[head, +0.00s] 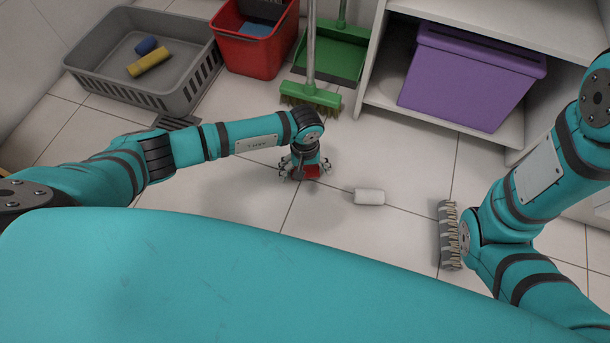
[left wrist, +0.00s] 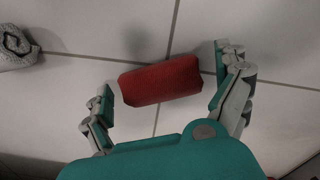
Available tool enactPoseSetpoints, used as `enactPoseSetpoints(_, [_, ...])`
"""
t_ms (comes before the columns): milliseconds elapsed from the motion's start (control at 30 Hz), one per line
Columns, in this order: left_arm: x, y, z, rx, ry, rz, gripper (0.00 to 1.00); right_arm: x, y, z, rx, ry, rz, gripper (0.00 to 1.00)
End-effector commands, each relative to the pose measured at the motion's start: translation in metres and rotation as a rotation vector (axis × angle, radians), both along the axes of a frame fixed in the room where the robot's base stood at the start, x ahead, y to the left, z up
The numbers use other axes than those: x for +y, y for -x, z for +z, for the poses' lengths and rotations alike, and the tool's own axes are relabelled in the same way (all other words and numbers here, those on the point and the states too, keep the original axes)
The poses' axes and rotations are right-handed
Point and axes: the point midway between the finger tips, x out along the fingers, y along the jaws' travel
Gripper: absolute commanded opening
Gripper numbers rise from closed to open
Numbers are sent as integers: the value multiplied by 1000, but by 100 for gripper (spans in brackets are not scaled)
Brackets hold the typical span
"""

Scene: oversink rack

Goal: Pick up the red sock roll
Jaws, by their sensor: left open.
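The red sock roll (head: 312,171) lies on the tiled floor, mostly hidden by my left gripper (head: 305,172) in the head view. In the left wrist view the red sock roll (left wrist: 160,80) shows nearly whole, with its long side running from one finger toward the other. My left gripper (left wrist: 163,85) is open, with one finger near each end of the roll. Narrow gaps show at both ends, so it is not gripped. Its height over the roll is hard to tell. My right arm is at the right of the head view; I cannot make out its gripper.
A white roll (head: 369,197) lies close by on the floor. A grey basket (head: 95,79) holding blue and yellow rolls, a red bucket (head: 245,54), a green broom (head: 311,97) and a purple bin (head: 465,78) stand behind.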

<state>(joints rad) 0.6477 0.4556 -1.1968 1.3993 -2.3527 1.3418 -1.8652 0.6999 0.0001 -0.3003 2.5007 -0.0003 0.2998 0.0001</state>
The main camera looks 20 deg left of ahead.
Motion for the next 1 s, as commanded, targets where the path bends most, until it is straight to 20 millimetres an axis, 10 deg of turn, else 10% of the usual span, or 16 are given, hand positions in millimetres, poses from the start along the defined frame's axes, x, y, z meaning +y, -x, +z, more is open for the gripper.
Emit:
enactPoseSetpoints(233, [0,-1,0,-1,1,0,97,0,0,0,0,0,0,40])
enactPoseSetpoints(567, [0,-1,0,-1,1,0,55,0,0,0,-1,0,0,40])
enactPoseSetpoints(1000, [1,-2,7,-2,0,3,54,0,0,5,0,0,0,40])
